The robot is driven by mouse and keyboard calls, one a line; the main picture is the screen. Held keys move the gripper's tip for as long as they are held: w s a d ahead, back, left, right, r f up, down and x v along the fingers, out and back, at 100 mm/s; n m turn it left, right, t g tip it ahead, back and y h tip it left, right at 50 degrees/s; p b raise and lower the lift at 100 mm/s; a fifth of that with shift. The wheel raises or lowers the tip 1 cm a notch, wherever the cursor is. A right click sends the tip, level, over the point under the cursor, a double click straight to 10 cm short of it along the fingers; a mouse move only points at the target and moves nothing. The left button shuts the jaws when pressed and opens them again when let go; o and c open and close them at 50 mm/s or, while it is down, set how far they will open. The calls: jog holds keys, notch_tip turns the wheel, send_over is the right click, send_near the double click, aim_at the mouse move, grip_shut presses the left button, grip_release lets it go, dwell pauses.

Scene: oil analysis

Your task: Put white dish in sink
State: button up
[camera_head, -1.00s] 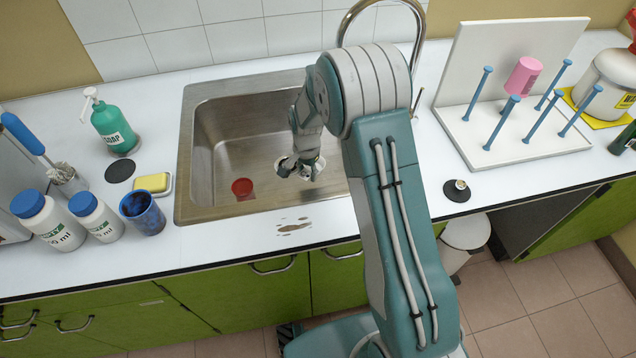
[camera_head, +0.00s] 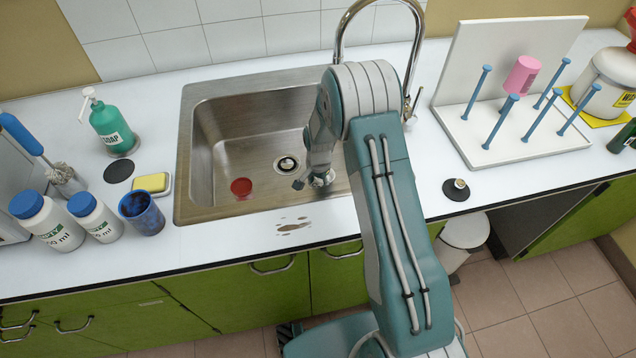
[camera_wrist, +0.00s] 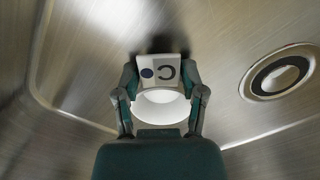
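The sink (camera_head: 205,185) is a steel basin set in the white counter. My gripper (camera_head: 315,180) is inside it, at its right front part, right of the drain. In the wrist view my gripper (camera_wrist: 160,78) has its fingers on either side of the white dish (camera_wrist: 160,106), apparently touching it. The dish has a round white body and a flat tab with a dark mark and a blue dot. A dark shadow on the steel shows just beyond it. I cannot tell whether it touches the sink floor. The dish is mostly hidden in the head view.
The drain (camera_head: 286,165) and a red cap (camera_head: 241,187) are in the sink. A faucet (camera_head: 408,60) stands behind it. A yellow sponge (camera_head: 151,183), blue cup (camera_head: 142,213) and soap bottle (camera_head: 112,128) stand left. A drying rack (camera_head: 520,140) stands right.

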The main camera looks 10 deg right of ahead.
jog(key=shift+r, duration=0.1)
dwell(0.3)
notch_tip(320, 180, up, 12)
notch_tip(320, 180, up, 10)
jog(key=n+t, duration=0.1)
jog(key=n, duration=0.1)
send_over(319, 183)
jog(key=s, duration=0.4)
jog(key=s+r+n+t, duration=0.2)
jog(key=s+r, duration=0.6)
jog(key=r, duration=0.2)
jog(key=s+r+n+t, duration=0.1)
jog(key=s+r+n, duration=0.1)
jog(key=s, duration=0.6)
jog(key=s+d+r+n+t, duration=0.1)
jog(key=s+r+n, duration=0.2)
jog(key=s, duration=0.6)
jog(key=shift+s+d+r+t, duration=0.2)
jog(key=shift+s+r+t, duration=0.1)
jog(key=shift+r+t, duration=0.1)
jog(key=shift+c, duration=0.4)
